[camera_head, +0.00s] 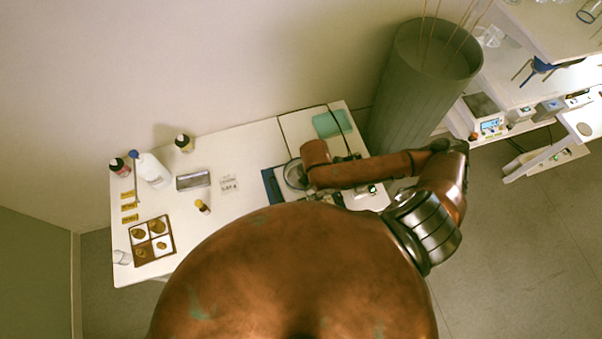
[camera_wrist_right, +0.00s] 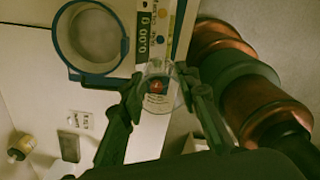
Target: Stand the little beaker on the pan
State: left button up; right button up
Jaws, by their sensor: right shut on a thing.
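The little beaker (camera_wrist_right: 157,100) is small and clear, with a reddish spot showing in or through it. It is between the fingers of my right gripper (camera_wrist_right: 160,92), which is shut on it. The round grey pan (camera_wrist_right: 95,40), inside a blue ring, is at the upper left of the right wrist view, apart from the beaker. The pan's ring also shows in the head view (camera_head: 294,174), beside my right wrist. In the head view my arm hides the beaker and most of the right gripper. My left gripper is not in view.
The balance display (camera_wrist_right: 146,30) reads 0.00 g beside the pan. On the white table (camera_head: 240,145) stand a white bottle (camera_head: 152,170), dark-capped bottles (camera_head: 184,143) and a sectioned tray (camera_head: 153,262) at left. A tall grey bin (camera_head: 415,95) stands behind my right arm.

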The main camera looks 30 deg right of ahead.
jog(key=shift+w+d+f, duration=0.1)
jog(key=shift+w, duration=0.05)
jog(key=w+d+f, duration=0.1)
jog(key=w+f, duration=0.1)
jog(key=w, duration=0.2)
jog(key=w+d+f+p, duration=0.1)
jog(key=w+f, duration=0.2)
jog(key=w, duration=0.1)
jog(key=w+f+p, duration=0.1)
jog(key=w+f, duration=0.2)
jog(key=w, duration=0.1)
jog(key=shift+d+f, duration=0.2)
jog(key=shift+d, duration=0.2)
jog(key=shift+w+d+f, duration=0.1)
jog(key=shift+w+f, duration=0.2)
jog(key=shift+f, duration=0.15)
jog(key=shift+w+f, duration=0.2)
jog(key=shift+f, duration=1.6)
jog(key=shift+f, duration=0.1)
jog(key=o, duration=1)
